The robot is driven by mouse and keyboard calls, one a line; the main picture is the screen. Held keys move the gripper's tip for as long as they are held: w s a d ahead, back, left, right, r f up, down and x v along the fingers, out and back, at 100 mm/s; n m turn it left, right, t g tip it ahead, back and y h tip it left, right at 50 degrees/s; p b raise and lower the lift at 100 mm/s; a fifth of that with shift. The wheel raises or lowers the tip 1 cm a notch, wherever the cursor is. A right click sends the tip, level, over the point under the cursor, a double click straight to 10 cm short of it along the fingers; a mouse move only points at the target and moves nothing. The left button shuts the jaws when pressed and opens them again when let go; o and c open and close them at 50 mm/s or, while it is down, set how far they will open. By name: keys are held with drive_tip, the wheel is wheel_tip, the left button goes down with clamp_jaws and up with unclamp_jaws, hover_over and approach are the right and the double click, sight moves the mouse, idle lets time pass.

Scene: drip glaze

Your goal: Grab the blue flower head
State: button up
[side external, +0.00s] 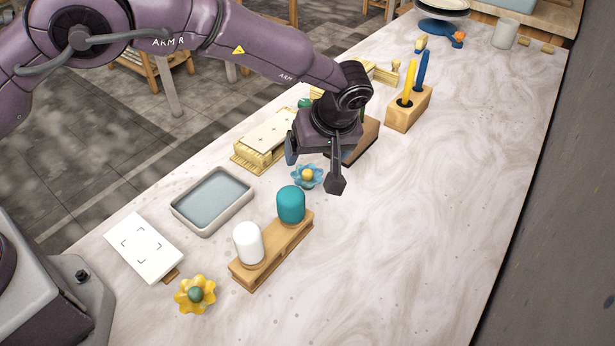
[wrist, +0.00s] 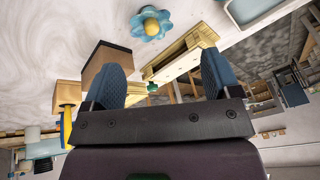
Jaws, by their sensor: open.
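The blue flower head (side external: 307,177) has pale blue petals and a yellow centre and lies on the marbled table, behind the teal-topped piece. In the wrist view the blue flower head (wrist: 151,23) shows whole near the top edge, beyond my fingertips and apart from them. My gripper (side external: 313,173) is open and empty above the table, close to the flower head in the side view. In the wrist view my gripper (wrist: 163,66) shows two blue-padded fingers spread wide. How high the fingers stand above the flower is hard to tell.
A wooden block with a white bottle (side external: 248,243) and a teal bottle (side external: 290,205) stands in front. A grey-rimmed tray (side external: 212,200) lies left, a wooden rack (side external: 265,140) behind. A yellow flower (side external: 195,294) lies nearer.

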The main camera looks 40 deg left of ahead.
sight(307, 171)
drive_tip(key=w+a+f+n, duration=0.1)
drive_tip(key=f, duration=0.2)
drive_tip(key=w+a+f+n, duration=0.1)
drive_tip(key=f, duration=0.3)
drive_tip(key=a+f+n, duration=0.1)
drive_tip(key=a+f, duration=0.1)
drive_tip(key=f, duration=0.1)
drive_tip(key=shift+w+a+f+n+t, duration=0.1)
drive_tip(key=shift+w+f+n+t, duration=0.1)
drive_tip(key=shift+w+n+t, duration=0.15)
drive_tip(key=c, duration=0.8)
drive_tip(key=shift+r, duration=0.1)
